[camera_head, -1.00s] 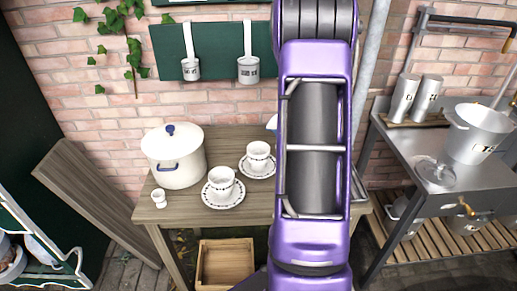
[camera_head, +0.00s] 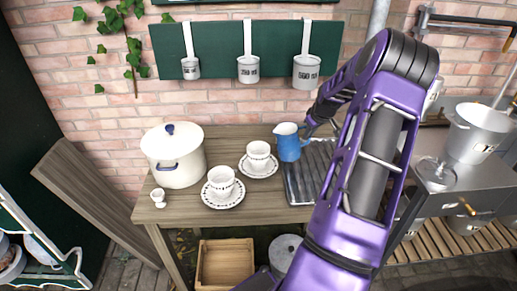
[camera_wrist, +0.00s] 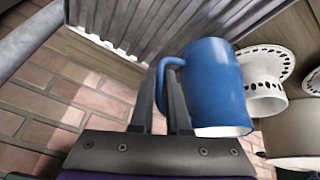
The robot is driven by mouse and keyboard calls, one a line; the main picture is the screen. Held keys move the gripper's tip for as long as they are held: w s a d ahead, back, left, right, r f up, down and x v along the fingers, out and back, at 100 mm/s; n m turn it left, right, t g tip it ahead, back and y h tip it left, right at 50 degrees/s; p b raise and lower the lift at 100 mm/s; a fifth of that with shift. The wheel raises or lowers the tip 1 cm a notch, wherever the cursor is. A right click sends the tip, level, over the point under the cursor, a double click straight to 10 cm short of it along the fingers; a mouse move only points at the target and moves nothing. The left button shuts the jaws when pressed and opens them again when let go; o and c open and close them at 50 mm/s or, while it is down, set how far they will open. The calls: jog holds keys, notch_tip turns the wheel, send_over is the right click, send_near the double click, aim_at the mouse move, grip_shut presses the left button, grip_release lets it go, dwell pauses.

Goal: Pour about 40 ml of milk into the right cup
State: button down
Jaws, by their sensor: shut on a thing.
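A blue jug (camera_head: 289,147) with a pale rim stands upright near the right cup, at the left edge of a ribbed metal tray; I cannot tell whether it touches the surface. My gripper (camera_head: 308,127) is at its right side. In the wrist view my gripper (camera_wrist: 163,100) is shut on the handle of the blue jug (camera_wrist: 215,85). The milk inside is not visible. The right cup (camera_head: 258,149) is white and sits on a patterned saucer (camera_head: 259,172) left of the jug. The left cup (camera_head: 221,175) stands on its own saucer (camera_head: 223,203), nearer the front. Both cups are upright.
A lidded white pot (camera_head: 174,165) and a small white egg cup (camera_head: 158,198) stand on the left of the wooden table (camera_head: 190,212). The ribbed tray (camera_head: 303,184) lies right of the cups. Metal measures hang above, including a large one (camera_head: 306,72).

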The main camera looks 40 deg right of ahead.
jog(key=shift+d+f+t+y, duration=0.3)
jog(key=shift+f+y, duration=0.45)
jog(key=shift+y, duration=0.05)
jog(key=shift+s, duration=0.1)
